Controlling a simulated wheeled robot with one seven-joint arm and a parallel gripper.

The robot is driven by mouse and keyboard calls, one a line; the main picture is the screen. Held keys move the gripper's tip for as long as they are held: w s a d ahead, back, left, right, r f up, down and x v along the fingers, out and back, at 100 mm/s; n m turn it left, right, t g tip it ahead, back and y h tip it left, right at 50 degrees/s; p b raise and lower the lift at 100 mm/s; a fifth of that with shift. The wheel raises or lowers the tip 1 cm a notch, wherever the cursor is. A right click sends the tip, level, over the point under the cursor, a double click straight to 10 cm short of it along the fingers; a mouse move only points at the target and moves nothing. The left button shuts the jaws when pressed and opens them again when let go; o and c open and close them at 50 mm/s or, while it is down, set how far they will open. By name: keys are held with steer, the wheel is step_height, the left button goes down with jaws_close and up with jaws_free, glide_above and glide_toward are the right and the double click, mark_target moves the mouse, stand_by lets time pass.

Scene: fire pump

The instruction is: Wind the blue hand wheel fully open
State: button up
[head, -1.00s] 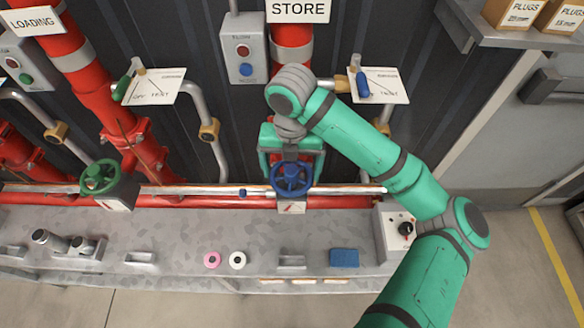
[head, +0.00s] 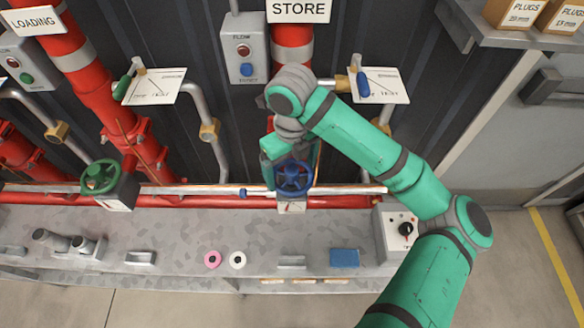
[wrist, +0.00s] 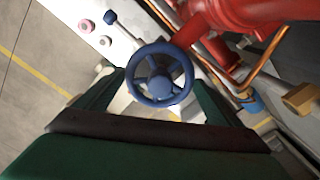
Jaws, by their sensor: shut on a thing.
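The blue hand wheel (head: 293,177) sits on the red pipe under the STORE sign, above a small plate with a dial mark (head: 291,207). In the wrist view the wheel (wrist: 159,75) shows its rim, spokes and hub. My gripper (wrist: 163,92) is shut on the wheel, with one finger at each side of the rim. In the head view my gripper (head: 280,160) is behind and left of the wheel, partly hidden by it and by my wrist.
A green hand wheel (head: 101,177) is on the pipe at the left. The grey bench (head: 190,235) holds pink and white rings, a blue block (head: 344,258) and a box with a black knob (head: 405,229). A pump panel (head: 244,48) is above.

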steer(key=shift+s, duration=0.1)
steer(key=o, duration=1.2)
steer(key=m, duration=1.1)
steer(key=shift+m, duration=0.4)
steer(key=m, duration=1.2)
steer(key=shift+d, duration=0.1)
